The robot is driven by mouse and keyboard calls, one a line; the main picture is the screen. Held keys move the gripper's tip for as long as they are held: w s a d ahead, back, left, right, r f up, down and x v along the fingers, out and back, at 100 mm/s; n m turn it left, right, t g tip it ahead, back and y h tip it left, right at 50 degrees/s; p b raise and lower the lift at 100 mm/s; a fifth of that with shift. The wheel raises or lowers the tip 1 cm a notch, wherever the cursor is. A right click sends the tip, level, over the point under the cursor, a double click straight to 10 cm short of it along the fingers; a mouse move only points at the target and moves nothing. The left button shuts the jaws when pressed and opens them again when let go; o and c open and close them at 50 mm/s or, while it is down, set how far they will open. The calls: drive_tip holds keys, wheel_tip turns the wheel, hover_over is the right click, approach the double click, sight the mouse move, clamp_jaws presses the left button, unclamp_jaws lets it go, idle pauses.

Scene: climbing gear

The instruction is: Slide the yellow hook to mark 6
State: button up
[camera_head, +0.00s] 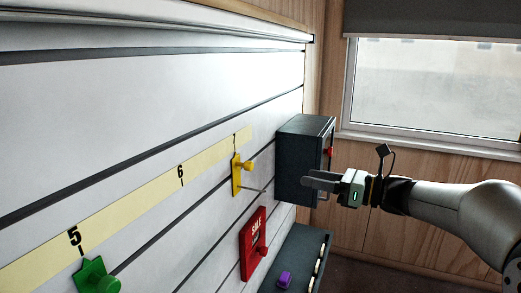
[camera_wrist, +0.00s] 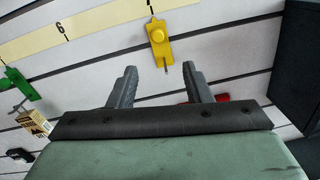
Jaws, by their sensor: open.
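The yellow hook (camera_head: 237,178) is a flat yellow plate with a round knob and a thin metal prong, mounted on the slatted white wall. It hangs under a tick near the right end of the pale yellow scale strip (camera_head: 135,203), to the right of mark 6 (camera_head: 181,172). In the wrist view the yellow hook (camera_wrist: 160,50) is upper centre, beyond my fingertips, and mark 6 (camera_wrist: 61,29) is to its left. My gripper (camera_head: 308,182) is open and empty, out from the wall. In the wrist view my fingers (camera_wrist: 159,70) point toward the hook without touching it.
A dark grey box (camera_head: 300,155) is on the wall right of the hook. A red SALE sign (camera_head: 253,243) hangs below it. A green hook (camera_head: 95,277) is at mark 5. A dark shelf (camera_head: 300,245) with a purple item (camera_head: 285,279) is below.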

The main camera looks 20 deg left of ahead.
sight(252, 166)
drive_tip(key=w+a+p, duration=0.1)
drive_tip(key=a, duration=0.4)
drive_tip(key=a+p, duration=0.1)
drive_tip(key=a, duration=0.5)
drive_tip(key=w+a+p, duration=0.1)
drive_tip(key=a, duration=0.5)
drive_tip(key=shift+w, duration=0.35)
clamp_jaws()
